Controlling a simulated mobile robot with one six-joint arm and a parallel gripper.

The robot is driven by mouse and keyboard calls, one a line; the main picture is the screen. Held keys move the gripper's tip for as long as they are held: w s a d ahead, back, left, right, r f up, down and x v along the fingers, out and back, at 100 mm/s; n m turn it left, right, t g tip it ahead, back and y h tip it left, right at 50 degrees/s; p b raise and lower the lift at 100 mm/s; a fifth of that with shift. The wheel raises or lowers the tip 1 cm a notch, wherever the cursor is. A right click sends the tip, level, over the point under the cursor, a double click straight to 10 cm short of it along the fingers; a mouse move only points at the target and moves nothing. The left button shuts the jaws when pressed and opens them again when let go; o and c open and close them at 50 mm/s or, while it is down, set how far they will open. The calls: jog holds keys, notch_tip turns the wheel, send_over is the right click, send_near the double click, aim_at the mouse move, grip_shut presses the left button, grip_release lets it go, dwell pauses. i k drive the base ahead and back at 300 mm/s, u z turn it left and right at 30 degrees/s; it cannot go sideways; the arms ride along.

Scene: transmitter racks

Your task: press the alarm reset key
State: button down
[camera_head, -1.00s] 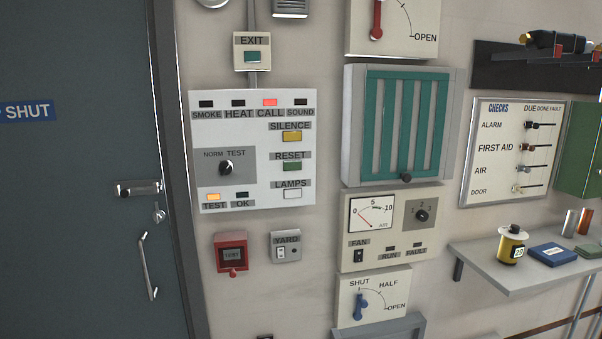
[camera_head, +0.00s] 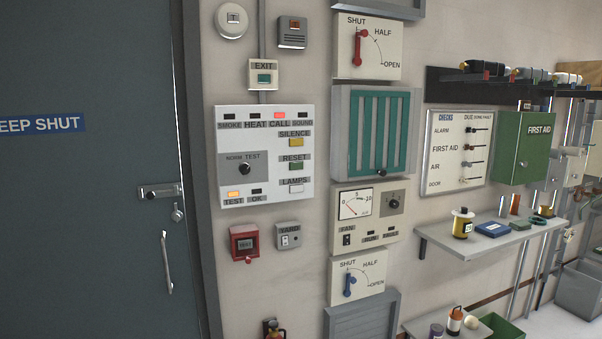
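The alarm panel (camera_head: 230,145) is a white box on the wall, right of the dark door. Its green reset key (camera_head: 296,166) sits under the RESET label, between the yellow silence key (camera_head: 296,142) and the pale lamps key (camera_head: 296,188). The CALL lamp (camera_head: 280,116) glows red and the TEST lamp (camera_head: 233,195) glows orange. A black NORM/TEST knob (camera_head: 245,169) is on the panel's left. My gripper is not in view.
A dark door (camera_head: 90,230) with a handle is at left. A red call point (camera_head: 244,243) and the YARD switch (camera_head: 289,236) are below the panel. A shuttered vent (camera_head: 345,130) is to its right. A shelf (camera_head: 460,245) juts out further right.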

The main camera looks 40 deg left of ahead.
aim_at(295, 164)
jog(key=k, duration=0.35)
jog(key=u, duration=4)
jog(key=i, duration=0.15)
jog(key=z, duration=1.6)
jog(key=i, duration=1)
jog(key=u, duration=0.1)
